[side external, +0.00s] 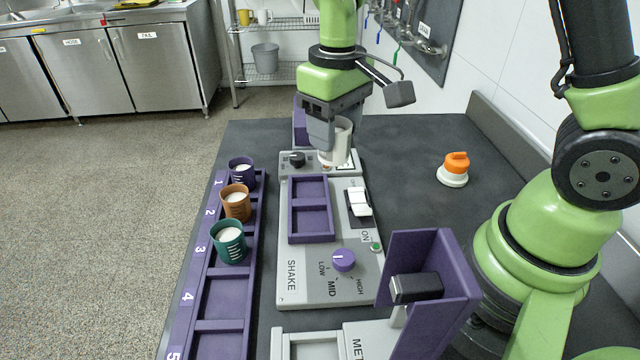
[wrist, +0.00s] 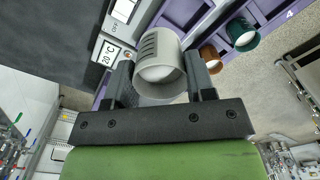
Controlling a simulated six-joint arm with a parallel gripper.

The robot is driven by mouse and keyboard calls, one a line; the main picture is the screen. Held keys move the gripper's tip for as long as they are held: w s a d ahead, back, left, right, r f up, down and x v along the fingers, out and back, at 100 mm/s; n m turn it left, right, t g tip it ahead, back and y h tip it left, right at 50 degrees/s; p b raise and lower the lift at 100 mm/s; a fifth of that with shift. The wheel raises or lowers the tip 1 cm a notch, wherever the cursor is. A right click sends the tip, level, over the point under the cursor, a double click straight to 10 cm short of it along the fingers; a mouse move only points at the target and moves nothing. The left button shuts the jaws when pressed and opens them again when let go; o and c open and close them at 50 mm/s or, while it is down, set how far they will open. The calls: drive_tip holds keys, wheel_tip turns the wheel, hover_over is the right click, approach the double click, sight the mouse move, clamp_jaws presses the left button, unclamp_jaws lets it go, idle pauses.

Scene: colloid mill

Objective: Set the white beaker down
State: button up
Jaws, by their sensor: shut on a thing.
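The white beaker (side external: 338,143) is held in my gripper (side external: 325,135) above the far end of the grey shaker unit, near its black knob. In the wrist view, the white beaker (wrist: 158,62) sits between the two dark fingers of my gripper (wrist: 160,82), which press on its sides. The beaker has dark graduation marks and its open mouth faces the wrist camera. Whether its base touches the surface below is hidden by the gripper and the viewing angle.
A purple numbered rack (side external: 222,300) at left holds purple (side external: 242,172), orange (side external: 235,204) and green (side external: 229,243) cups. The shaker's purple two-slot tray (side external: 311,209) is empty. An orange-topped white object (side external: 454,168) stands right. A purple bracket (side external: 440,290) rises in front.

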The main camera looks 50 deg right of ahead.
drive_tip(key=shift+s+d+r, duration=0.1)
drive_tip(key=shift+s+d, duration=0.2)
drive_tip(key=shift+d, duration=0.3)
drive_tip(key=shift+s+d+r, duration=0.1)
drive_tip(key=shift+s+d, duration=0.15)
drive_tip(key=shift+d, duration=0.3)
drive_tip(key=shift+a, duration=0.1)
drive_tip(key=w+a+f, duration=0.2)
drive_tip(key=w+a, duration=0.1)
drive_tip(key=a, duration=1.1)
drive_tip(key=s+a+f, duration=0.1)
drive_tip(key=s+a, duration=0.2)
drive_tip(key=a, duration=0.5)
drive_tip(key=s+a+f, duration=0.1)
drive_tip(key=s+a, duration=0.2)
drive_tip(key=a, duration=0.5)
drive_tip(key=shift+f, duration=0.4)
wheel_tip(320, 180, down, 10)
drive_tip(key=shift+r, duration=0.15)
